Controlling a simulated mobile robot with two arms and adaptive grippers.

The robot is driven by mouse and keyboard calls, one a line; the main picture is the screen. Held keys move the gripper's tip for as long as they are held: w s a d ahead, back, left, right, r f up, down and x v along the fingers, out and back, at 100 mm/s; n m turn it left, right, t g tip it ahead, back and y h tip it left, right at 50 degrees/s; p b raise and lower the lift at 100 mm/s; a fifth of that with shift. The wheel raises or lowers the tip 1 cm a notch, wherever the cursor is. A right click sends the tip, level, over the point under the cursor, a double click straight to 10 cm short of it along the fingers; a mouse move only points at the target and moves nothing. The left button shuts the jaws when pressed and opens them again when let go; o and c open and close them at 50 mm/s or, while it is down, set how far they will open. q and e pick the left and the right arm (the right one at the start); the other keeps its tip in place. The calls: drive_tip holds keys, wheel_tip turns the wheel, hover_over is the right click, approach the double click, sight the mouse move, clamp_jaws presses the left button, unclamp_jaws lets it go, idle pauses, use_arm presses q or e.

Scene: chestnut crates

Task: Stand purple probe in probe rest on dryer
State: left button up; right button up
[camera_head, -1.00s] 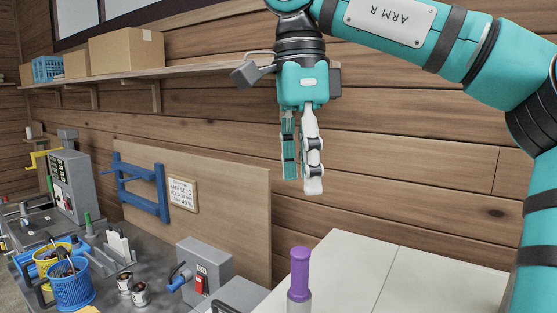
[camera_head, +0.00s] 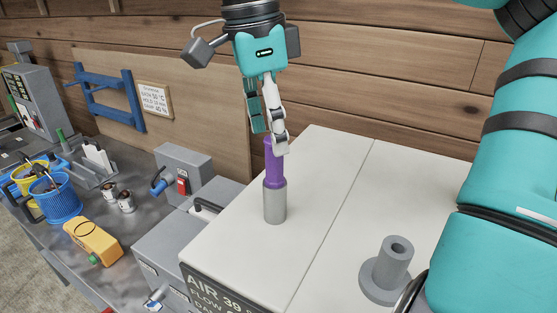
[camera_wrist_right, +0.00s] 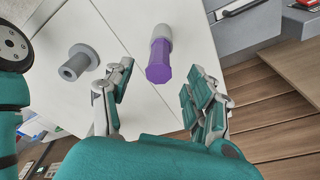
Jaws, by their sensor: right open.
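The purple probe (camera_head: 274,165) stands upright on the white top of the dryer (camera_head: 325,170); its upper part is purple and its lower part is a grey cylinder. In the right wrist view the probe (camera_wrist_right: 159,62) lies ahead, between the spread fingers. The probe rest (camera_head: 390,268) is a grey tube on a round flange, on the dryer top nearer me and to the right; it also shows in the wrist view (camera_wrist_right: 78,62). My right gripper (camera_head: 268,138) is open and empty, pointing down at the probe's top. My left gripper is not in view.
Left of the dryer, a grey bench holds a blue basket (camera_head: 55,197) of tools, a yellow device (camera_head: 92,242), small canisters (camera_head: 125,201) and a grey switch box (camera_head: 184,172). A plank wall stands behind. The dryer top between probe and rest is clear.

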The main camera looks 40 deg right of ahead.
sight(278, 158)
drive_tip(key=f, duration=0.5)
drive_tip(key=shift+s+d+f+p, duration=0.15)
drive_tip(key=shift+s+d+p, duration=0.1)
drive_tip(key=shift+d+p, duration=0.1)
drive_tip(key=shift+f, duration=0.6)
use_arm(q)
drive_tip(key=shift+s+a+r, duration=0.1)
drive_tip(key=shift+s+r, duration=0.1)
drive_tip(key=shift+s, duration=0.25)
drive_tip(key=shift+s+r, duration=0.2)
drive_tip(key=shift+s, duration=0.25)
use_arm(e)
clamp_jaws()
drive_tip(key=c, duration=0.8)
unclamp_jaws()
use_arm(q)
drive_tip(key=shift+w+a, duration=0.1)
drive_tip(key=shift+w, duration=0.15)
use_arm(e)
clamp_jaws()
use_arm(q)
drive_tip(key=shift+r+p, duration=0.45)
use_arm(e)
drive_tip(key=shift+r, duration=0.65)
